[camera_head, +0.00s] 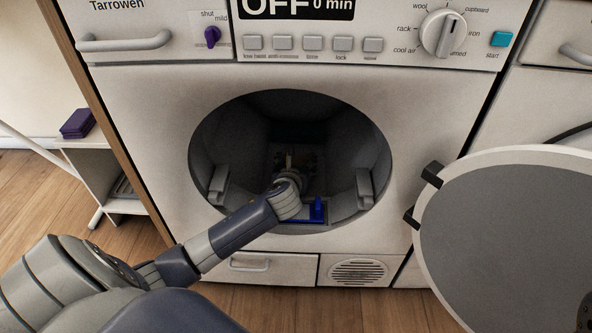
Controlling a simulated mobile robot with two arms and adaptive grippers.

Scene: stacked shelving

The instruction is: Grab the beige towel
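No beige towel can be made out in the head view. The dryer (160,120) stands in front of me with its round drum opening (230,130) uncovered. My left arm comes in from the lower left and reaches through the opening. My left gripper (287,160) is inside the dark drum, small and partly hidden by its own wrist. I cannot tell whether it is open or shut, or whether it touches anything.
The round dryer door (500,230) hangs open at the right. A blue part (318,210) sits at the opening's lower rim beside my wrist. A low white shelf (88,158) with purple folded-looking items (77,124) stands at the left. Wooden floor (30,210) shows below.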

